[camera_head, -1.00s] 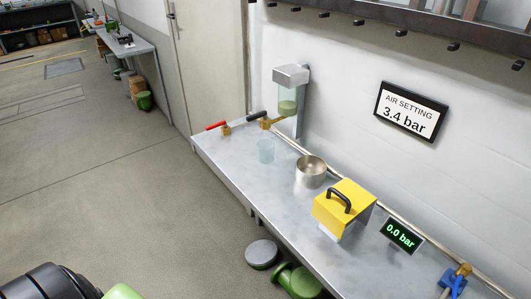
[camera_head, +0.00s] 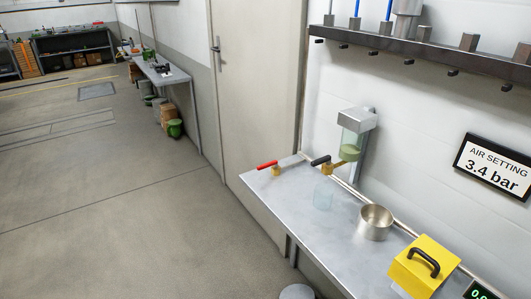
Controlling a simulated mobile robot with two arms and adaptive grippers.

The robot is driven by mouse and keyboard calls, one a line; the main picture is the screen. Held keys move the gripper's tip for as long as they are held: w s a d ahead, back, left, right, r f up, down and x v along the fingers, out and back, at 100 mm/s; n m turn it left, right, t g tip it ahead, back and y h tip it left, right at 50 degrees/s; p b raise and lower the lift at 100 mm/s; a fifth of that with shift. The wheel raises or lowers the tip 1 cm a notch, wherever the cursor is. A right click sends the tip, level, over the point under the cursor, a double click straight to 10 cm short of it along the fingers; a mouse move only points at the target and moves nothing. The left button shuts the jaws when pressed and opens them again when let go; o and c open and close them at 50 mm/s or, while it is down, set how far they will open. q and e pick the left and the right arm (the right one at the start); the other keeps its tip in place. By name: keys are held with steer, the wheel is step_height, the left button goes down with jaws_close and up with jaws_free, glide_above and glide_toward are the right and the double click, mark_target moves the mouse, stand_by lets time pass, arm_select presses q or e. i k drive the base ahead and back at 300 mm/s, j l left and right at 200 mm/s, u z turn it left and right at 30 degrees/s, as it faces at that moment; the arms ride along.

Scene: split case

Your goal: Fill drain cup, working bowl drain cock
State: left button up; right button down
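The bowl drain unit (camera_head: 355,136) is on the wall at the bench's far end, with a grey head and a clear bowl holding greenish liquid. A brass cock with a black handle (camera_head: 321,161) is below and left of the bowl. Another brass cock with a red handle (camera_head: 267,165) stands near the far left bench corner. Neither gripper shows in the head view.
A yellow box with a black handle (camera_head: 423,268) sits on the near bench, beside a partly cut-off green-digit display (camera_head: 480,291). A wall sign (camera_head: 494,171) reads AIR SETTING 3.4 bar. A dark shelf (camera_head: 430,48) overhangs the wall. The floor left of the bench is open.

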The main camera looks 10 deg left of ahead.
mark_target(321, 161)
steer(key=i+j, duration=0.15)
steer(key=j, duration=0.25)
steer(key=i+j+z, duration=0.15)
steer(key=j, duration=0.3)
steer(key=i+j, duration=0.1)
steer(key=j, duration=0.3)
steer(key=i+j+z, duration=0.15)
steer(key=j, duration=0.3)
